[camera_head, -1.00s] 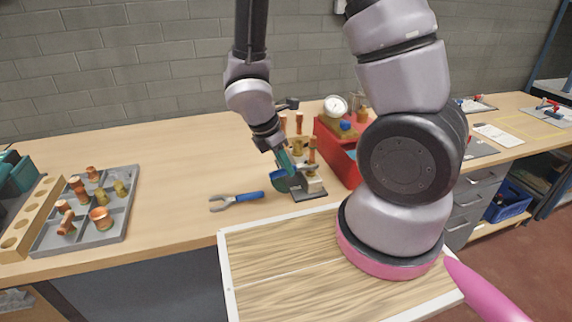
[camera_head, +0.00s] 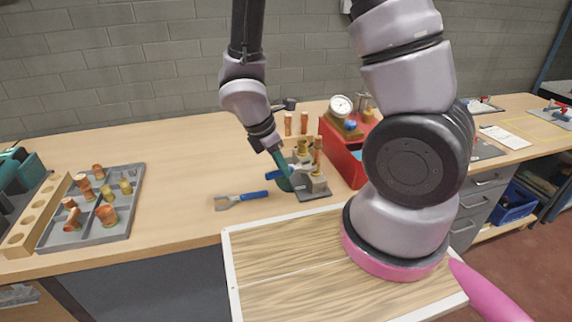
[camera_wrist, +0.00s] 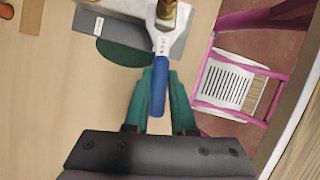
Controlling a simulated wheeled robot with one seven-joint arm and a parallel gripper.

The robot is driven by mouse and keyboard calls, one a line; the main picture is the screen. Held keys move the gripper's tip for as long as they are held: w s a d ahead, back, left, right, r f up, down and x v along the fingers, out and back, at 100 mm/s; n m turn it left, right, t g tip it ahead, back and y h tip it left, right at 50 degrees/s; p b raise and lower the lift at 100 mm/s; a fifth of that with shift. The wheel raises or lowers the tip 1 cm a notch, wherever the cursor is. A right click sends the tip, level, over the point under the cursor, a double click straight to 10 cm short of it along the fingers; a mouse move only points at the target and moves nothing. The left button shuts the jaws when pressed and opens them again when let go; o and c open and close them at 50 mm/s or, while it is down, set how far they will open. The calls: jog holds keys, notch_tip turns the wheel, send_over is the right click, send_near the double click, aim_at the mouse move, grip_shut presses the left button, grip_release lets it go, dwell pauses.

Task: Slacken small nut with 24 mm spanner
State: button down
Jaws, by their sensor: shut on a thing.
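My gripper (camera_head: 282,178) is shut on the blue handle of a spanner (camera_wrist: 159,88). The spanner's steel open end sits around or against a brass fitting (camera_wrist: 166,10) at the top edge of the wrist view; the exact fit on the nut cannot be told. In the head view the held spanner's blue handle (camera_head: 276,174) points left from a small stand (camera_head: 312,193) with brass and copper fittings (camera_head: 318,165). The teal fingers partly hide the stand. Which nut is the small one is too small to tell.
A second blue-handled spanner (camera_head: 240,200) lies on the bench left of the stand. A red box (camera_head: 343,150) stands close to the right. A grey tray of fittings (camera_head: 95,210) is far left. The bench between tray and spanner is clear.

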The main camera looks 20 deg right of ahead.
jog(key=shift+s+a, duration=0.15)
jog(key=shift+a, duration=0.5)
jog(key=shift+s+a, duration=0.15)
jog(key=shift+a, duration=0.5)
jog(key=shift+r, duration=0.1)
notch_tip(320, 180, up, 11)
jog(key=shift+r, duration=0.2)
dwell(0.7)
